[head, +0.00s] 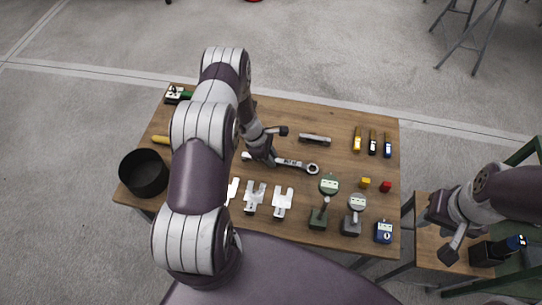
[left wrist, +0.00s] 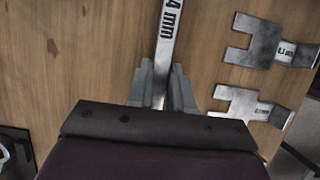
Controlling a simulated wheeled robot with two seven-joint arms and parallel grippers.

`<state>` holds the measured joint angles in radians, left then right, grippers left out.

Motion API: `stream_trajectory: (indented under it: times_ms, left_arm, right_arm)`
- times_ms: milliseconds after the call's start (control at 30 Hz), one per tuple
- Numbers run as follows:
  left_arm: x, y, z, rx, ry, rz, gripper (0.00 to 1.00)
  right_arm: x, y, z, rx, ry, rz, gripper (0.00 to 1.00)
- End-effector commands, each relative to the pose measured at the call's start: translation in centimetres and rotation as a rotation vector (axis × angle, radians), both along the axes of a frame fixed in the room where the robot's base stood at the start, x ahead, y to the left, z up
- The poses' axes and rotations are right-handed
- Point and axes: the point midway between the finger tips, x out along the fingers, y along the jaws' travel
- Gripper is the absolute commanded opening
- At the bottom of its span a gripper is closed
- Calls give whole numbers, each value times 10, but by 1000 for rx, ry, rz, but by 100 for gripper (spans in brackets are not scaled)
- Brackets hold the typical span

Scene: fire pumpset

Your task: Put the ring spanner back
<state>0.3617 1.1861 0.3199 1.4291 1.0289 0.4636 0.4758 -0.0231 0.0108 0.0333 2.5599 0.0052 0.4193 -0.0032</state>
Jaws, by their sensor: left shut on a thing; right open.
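The ring spanner (head: 290,163) is a silver combination spanner in the middle of the wooden table, its ring end to the right in the head view. My left gripper (head: 268,160) is shut on its shaft, left of the middle. In the left wrist view, the marked spanner shaft (left wrist: 168,30) runs between the fingers of my left gripper (left wrist: 160,92). Whether the spanner touches the table or is just above it, I cannot tell. My right gripper (head: 446,229) is open and empty, over the small side table at the right.
Grey fork-shaped gauges (head: 282,202) lie at the table's front, also in the left wrist view (left wrist: 255,40). Bare wood lies right of the silver bar.

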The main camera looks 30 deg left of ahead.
Motion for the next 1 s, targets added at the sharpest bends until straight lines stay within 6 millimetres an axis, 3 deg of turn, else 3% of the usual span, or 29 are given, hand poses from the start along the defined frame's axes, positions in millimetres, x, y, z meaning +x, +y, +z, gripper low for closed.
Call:
stream_trajectory:
  times_ms: [267,300,367,767,1000]
  left_arm:
    - [1,0,-4,0,-1,0,0]
    - [0,0,-3,0,0,0,31]
    - [0,0,-3,0,0,0,46]
    - [0,2,6,0,-1,0,46]
    - [-4,23,55,2,-4,1,46]
  right_arm:
    - [0,0,-5,0,0,0,43]
    - [0,0,-4,0,0,0,43]
    - [0,0,-4,0,0,0,43]
    - [0,0,0,0,0,0,43]
    - [0,0,-4,0,0,0,43]
